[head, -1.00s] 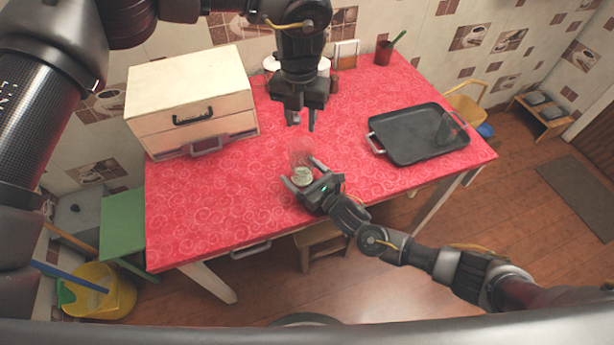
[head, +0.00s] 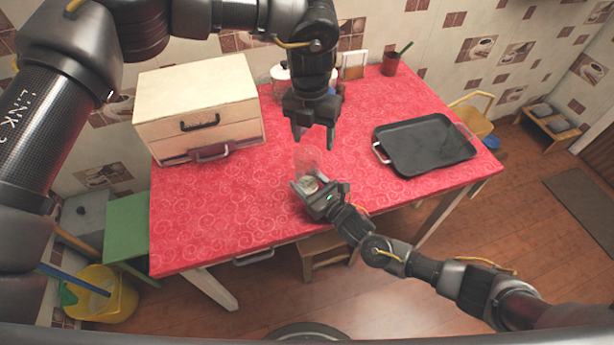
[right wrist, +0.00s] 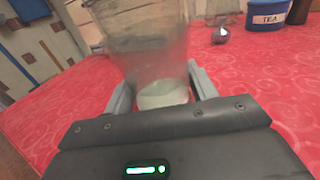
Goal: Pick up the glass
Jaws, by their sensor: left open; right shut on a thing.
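The clear glass (head: 308,160) is upright near the front middle of the red table. My right gripper (head: 309,184) is shut on its lower part from the front. In the right wrist view, the see-through glass (right wrist: 150,48) stands between the two grey fingers, with a pale greenish base low between them. I cannot tell whether its base touches the table. My left gripper (head: 315,138) is open and empty, pointing down just behind the glass.
A black tray (head: 420,145) lies at the right of the red table (head: 220,215), with a faint clear shape at its right end. A cream drawer box (head: 195,100) stands at the back left. A blue TEA canister (right wrist: 268,14) and a red cup (head: 391,64) stand at the back.

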